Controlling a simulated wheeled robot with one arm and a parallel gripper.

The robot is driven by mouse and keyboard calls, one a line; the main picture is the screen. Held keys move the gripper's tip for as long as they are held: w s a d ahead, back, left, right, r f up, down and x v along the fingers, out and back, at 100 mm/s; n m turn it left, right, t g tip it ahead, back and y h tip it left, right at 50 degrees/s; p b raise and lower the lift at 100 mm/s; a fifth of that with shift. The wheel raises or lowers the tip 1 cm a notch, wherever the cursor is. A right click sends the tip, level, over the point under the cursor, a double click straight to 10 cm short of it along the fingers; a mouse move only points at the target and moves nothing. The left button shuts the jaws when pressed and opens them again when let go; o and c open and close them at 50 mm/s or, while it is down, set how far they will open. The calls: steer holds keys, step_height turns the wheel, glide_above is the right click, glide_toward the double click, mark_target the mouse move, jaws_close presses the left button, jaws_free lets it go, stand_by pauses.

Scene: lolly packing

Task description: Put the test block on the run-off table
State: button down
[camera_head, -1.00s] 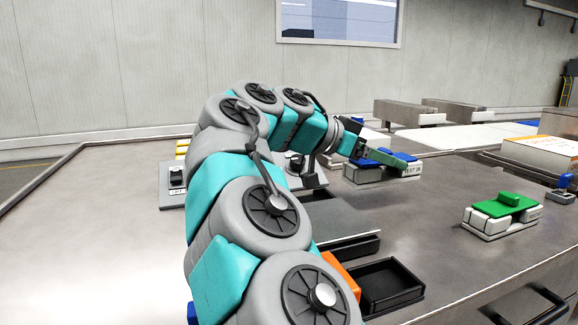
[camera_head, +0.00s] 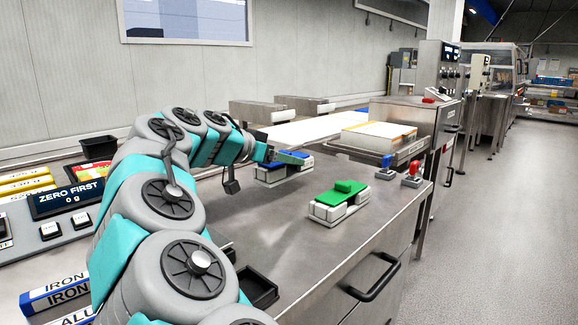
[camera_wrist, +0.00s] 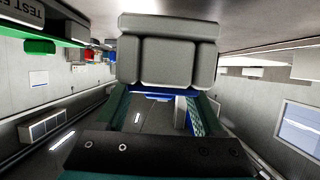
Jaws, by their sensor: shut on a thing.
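My gripper (camera_head: 277,156) is shut on the blue-topped test block (camera_head: 285,173), a pale grey block with a blue handle. Its grey body (camera_wrist: 167,55) fills the upper middle of the wrist view, between the fingers. In the head view it is over the far part of the steel counter; I cannot tell whether it touches the surface. A similar green-topped block (camera_head: 341,202) stands on the counter nearer and to the right. No surface is clearly marked as the run-off table.
The steel counter (camera_head: 310,245) has free room around the green block. A white belt-like surface (camera_head: 310,130) lies behind. A box stack (camera_head: 378,136) and blue and red knobbed pieces (camera_head: 412,176) are at right. A scale display (camera_head: 70,198) and black tray (camera_head: 258,288) are nearer.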

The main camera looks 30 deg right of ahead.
mark_target(290, 170)
steer(key=shift+w+d, duration=0.15)
steer(key=shift+d, duration=0.3)
steer(key=shift+d+f+b, duration=0.2)
steer(key=shift+f, duration=0.7)
steer(key=shift+d+f+b, duration=0.15)
steer(key=shift+f+b, duration=0.05)
steer(key=shift+f, duration=0.7)
steer(key=shift+f, duration=0.15)
jaws_free()
steer(key=shift+a+r, duration=0.1)
steer(key=shift+r, duration=0.15)
steer(key=b+v, duration=0.1)
steer(key=v, duration=1)
steer(key=shift+a, duration=0.4)
